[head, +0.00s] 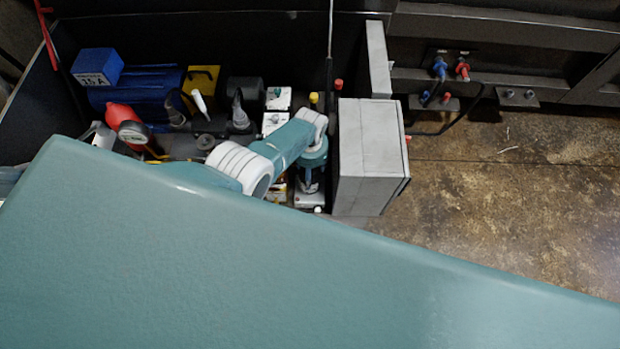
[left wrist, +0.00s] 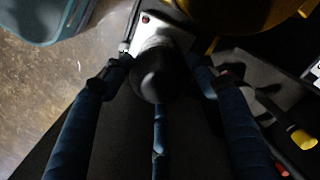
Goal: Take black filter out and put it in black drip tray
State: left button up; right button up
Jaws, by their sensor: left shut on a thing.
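My left gripper (head: 310,184) reaches down into the machine beside the grey box, seen from above in the head view. In the left wrist view the left gripper (left wrist: 158,72) has its dark blue fingers around a dark rounded object, which looks like the black filter (left wrist: 154,80). It is shut on it. The filter sits at or just over a white block (left wrist: 158,27); whether they touch is unclear. In the head view the filter is hidden under my gripper. I cannot make out the black drip tray. My right gripper is not in view.
A grey box (head: 365,155) stands close right of my gripper. Left of it are a blue motor (head: 135,88), a red-backed gauge (head: 132,130) and white valve blocks (head: 277,98). The brown floor (head: 510,200) at right is clear. My teal body hides the lower picture.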

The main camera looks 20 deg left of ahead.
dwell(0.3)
pick_arm(q)
jog(key=n, duration=0.5)
jog(key=shift+n, duration=1.1)
jog(key=n, duration=0.3)
jog(key=shift+n, duration=0.3)
jog(key=shift+n, duration=0.5)
jog(key=n, duration=0.3)
jog(key=shift+w+n, duration=0.1)
jog(key=shift+n, duration=0.3)
